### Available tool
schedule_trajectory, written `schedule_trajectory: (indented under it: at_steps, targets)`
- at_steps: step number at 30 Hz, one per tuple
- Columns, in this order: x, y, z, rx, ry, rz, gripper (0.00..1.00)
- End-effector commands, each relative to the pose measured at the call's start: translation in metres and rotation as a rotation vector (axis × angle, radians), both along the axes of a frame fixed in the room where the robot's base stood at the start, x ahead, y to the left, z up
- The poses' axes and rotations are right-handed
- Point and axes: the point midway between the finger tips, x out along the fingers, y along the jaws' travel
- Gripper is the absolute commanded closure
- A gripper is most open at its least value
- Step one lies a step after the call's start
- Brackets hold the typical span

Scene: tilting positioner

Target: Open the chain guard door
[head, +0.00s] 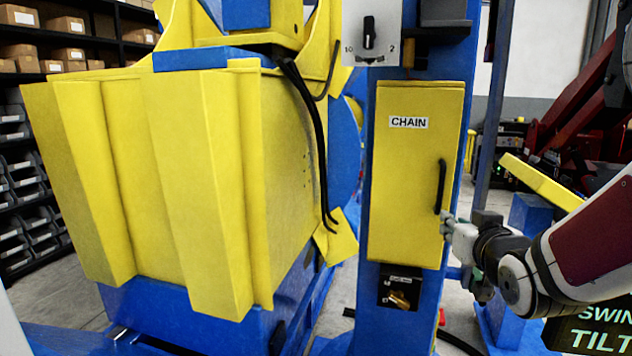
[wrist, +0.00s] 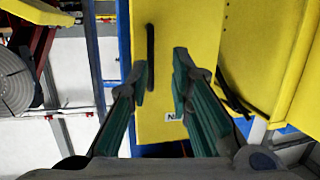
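The chain guard door (head: 405,190) is a yellow panel labelled CHAIN on a blue post, and it looks closed. Its black vertical bar handle (head: 441,187) is near the right edge. My gripper (head: 449,226) is at the door's right edge, by the handle's lower end. In the wrist view the yellow door (wrist: 172,75) fills the space beyond my fingers, and the handle (wrist: 150,45) shows ahead, nearer the left fingertip. My gripper (wrist: 161,72) is open there, with a gap between its fingers and nothing visible in it. Whether a finger touches the door or handle I cannot tell.
A selector switch box (head: 370,30) sits above the door and a small black panel with a brass-coloured knob (head: 400,287) below it. A large yellow ribbed machine body (head: 170,180) stands left. A yellow-topped blue post (head: 540,182) and a TILT sign (head: 595,338) are right.

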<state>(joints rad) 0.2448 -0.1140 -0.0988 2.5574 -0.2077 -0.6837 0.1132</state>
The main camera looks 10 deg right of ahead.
Motion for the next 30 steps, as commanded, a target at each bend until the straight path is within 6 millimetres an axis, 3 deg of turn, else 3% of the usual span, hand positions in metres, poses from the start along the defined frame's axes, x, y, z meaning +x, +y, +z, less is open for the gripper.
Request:
schedule_trajectory:
  at_steps: [6, 14, 30]
  targets:
    - [0.01, -0.017, 0.013, -0.021, -0.155, 0.001, 0.8]
    - [0.025, -0.022, 0.017, -0.027, -0.196, 0.007, 0.8]
    - [0.121, -0.04, 0.017, -0.027, -0.195, 0.008, 0.8]
